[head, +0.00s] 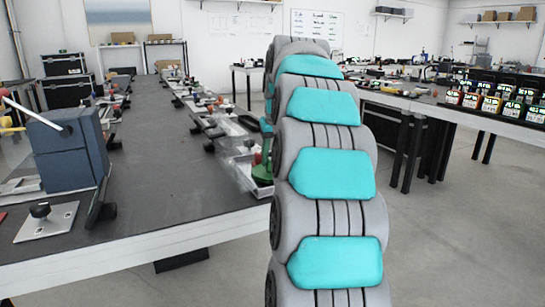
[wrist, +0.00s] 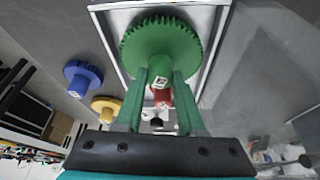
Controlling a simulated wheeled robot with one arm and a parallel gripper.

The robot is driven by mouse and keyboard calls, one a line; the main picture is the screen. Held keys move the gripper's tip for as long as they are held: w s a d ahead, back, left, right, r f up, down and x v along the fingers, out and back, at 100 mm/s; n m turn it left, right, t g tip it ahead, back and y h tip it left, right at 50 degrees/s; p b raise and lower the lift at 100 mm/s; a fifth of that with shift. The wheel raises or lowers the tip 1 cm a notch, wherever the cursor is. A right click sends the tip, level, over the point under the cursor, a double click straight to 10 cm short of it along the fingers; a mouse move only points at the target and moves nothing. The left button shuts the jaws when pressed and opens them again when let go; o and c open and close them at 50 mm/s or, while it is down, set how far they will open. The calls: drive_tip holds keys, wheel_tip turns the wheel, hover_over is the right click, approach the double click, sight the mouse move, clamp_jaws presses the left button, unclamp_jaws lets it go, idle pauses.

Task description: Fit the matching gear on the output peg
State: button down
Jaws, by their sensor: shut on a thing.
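A large green gear (wrist: 160,40) with a small printed label on its hub fills the top middle of the wrist view. My gripper (wrist: 160,76) has its two green fingers closed on the hub of this gear. A red part (wrist: 161,97) shows between the fingers, and a small dark knob (wrist: 157,122) is below it in the picture. A blue gear (wrist: 82,78) and a yellow gear (wrist: 106,108) stand to the left, apart from my gripper. The output peg is not clearly visible. In the head view my arm hides much of this area.
A light-edged tray or frame (wrist: 108,42) lies behind the green gear. In the head view, the long dark bench (head: 175,165) carries a blue-grey block (head: 68,150) and a metal plate with a black knob (head: 47,222). The bench's middle is clear.

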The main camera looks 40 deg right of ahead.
sight(273, 159)
drive_tip(key=shift+f+b, duration=0.3)
drive_tip(key=shift+f, duration=0.3)
idle(0.3)
drive_tip(key=c, duration=0.8)
unclamp_jaws()
drive_tip(key=shift+r, duration=0.1)
drive_tip(key=shift+p+v, duration=0.95)
drive_tip(key=shift+v, duration=4.45)
drive_tip(key=shift+s, duration=0.1)
